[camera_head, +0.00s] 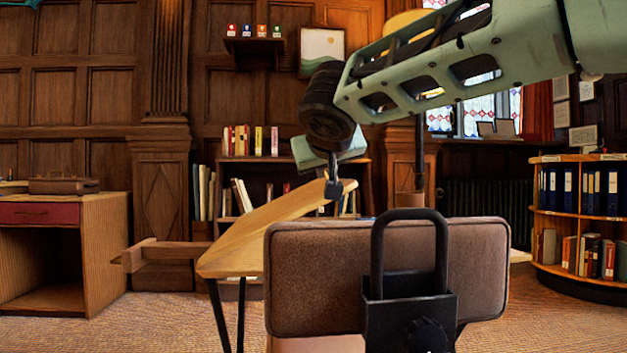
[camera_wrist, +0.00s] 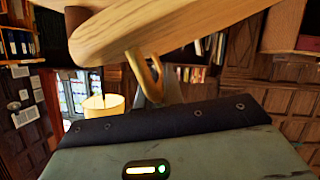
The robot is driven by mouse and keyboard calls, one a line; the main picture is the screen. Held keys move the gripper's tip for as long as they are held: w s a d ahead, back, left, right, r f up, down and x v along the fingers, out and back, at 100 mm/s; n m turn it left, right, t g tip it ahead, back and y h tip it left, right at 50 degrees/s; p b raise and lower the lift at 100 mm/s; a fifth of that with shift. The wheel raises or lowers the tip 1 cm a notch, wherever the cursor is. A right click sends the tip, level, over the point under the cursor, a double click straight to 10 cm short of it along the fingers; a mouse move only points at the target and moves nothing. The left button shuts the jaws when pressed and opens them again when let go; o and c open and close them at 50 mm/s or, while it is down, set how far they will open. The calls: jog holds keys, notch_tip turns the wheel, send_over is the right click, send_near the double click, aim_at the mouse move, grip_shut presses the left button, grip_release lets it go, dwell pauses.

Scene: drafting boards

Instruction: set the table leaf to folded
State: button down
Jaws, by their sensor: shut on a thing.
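The table leaf (camera_head: 250,235) is a light wooden board at the middle of the head view, tilted, with its right end higher. My gripper (camera_head: 333,188) comes from the upper right and is at the leaf's raised end. In the wrist view the leaf's rounded wooden edge (camera_wrist: 165,25) crosses the top. There a curved light-coloured handle (camera_wrist: 144,70) runs from the leaf to my gripper (camera_wrist: 157,85), which is shut on it. The fingertips are small and partly hidden, so the exact grip is unclear. The table's far right part is hidden behind a brown padded chair back.
The brown padded back (camera_head: 330,270) with a black bracket stands in front of the table. A wooden bar (camera_head: 165,252) sticks out left of the leaf. A desk (camera_head: 70,240) is at the left and a curved bookshelf (camera_head: 580,220) at the right. Carpet between desk and table is clear.

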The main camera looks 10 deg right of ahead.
jog(key=shift+d+f+b, duration=0.45)
jog(key=shift+f+b, duration=0.15)
jog(key=shift+b, duration=0.05)
jog(key=c, duration=1.5)
grip_release()
jog(key=shift+s, duration=0.15)
jog(key=p+v, duration=0.4)
jog(key=v, duration=1.3)
jog(key=shift+s+d, duration=0.15)
